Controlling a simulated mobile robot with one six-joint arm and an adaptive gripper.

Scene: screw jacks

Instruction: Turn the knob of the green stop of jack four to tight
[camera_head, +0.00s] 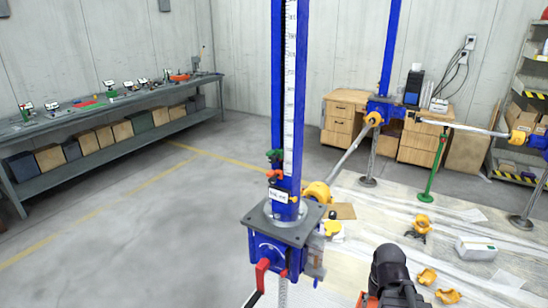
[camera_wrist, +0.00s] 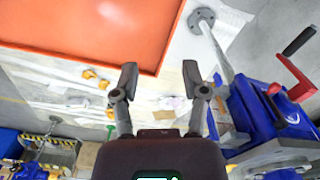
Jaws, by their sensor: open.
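The near screw jack's blue column (camera_head: 292,110) with a white scale strip rises through the middle of the head view. A small green stop (camera_head: 274,156) sits on the column's left side, just above an orange-red one (camera_head: 274,174). A white label (camera_head: 278,196) below them is too small to read. The setting of the green stop's knob cannot be made out. My gripper (camera_wrist: 159,75) is open and empty in the wrist view, its two fingers apart. In that view a blue jack body (camera_wrist: 262,110) lies to its right; the green stop cannot be made out there.
A red crank handle (camera_head: 262,274) hangs on the near jack's blue gearbox. Another blue jack (camera_head: 384,108) stands behind, joined by a grey shaft (camera_head: 352,150). A large orange surface (camera_wrist: 85,30) fills the wrist view's upper left. The grey floor at left is clear.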

